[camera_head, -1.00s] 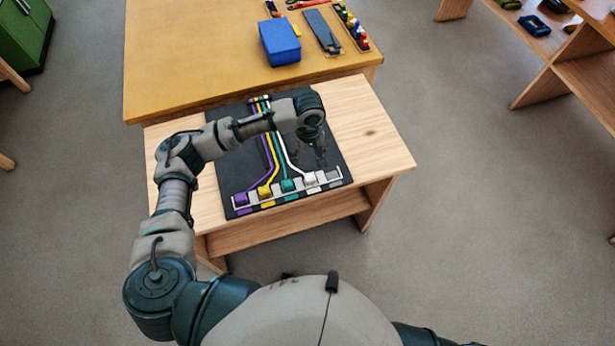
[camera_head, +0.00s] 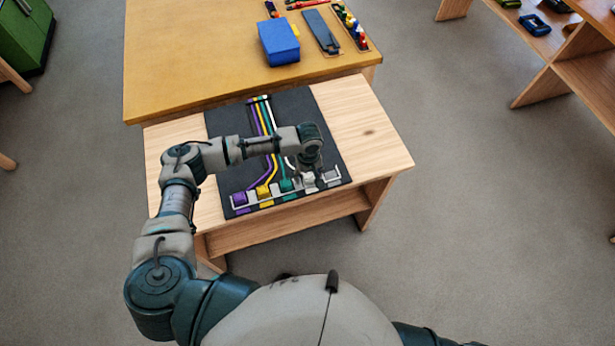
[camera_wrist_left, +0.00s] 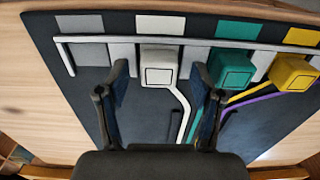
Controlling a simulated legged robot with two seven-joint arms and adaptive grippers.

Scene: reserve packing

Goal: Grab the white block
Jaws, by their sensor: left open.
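The white block (camera_wrist_left: 159,66) sits on the dark board (camera_head: 326,125) at the end of the white line, in a row against a white rail. In the left wrist view it lies between and just beyond the tips of my left gripper (camera_wrist_left: 160,80), with one finger on each side. In the head view the white block (camera_head: 309,179) is partly covered by my left gripper (camera_head: 310,172), which hangs over it. The left gripper is open and empty. I cannot tell whether a finger touches the block. My right gripper is out of view.
The teal block (camera_wrist_left: 230,68) stands close beside the left gripper's right finger. The yellow block (camera_wrist_left: 293,72) and the purple block (camera_head: 239,198) are further along the row. Behind is a yellow table (camera_head: 190,60) with a blue box (camera_head: 278,43).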

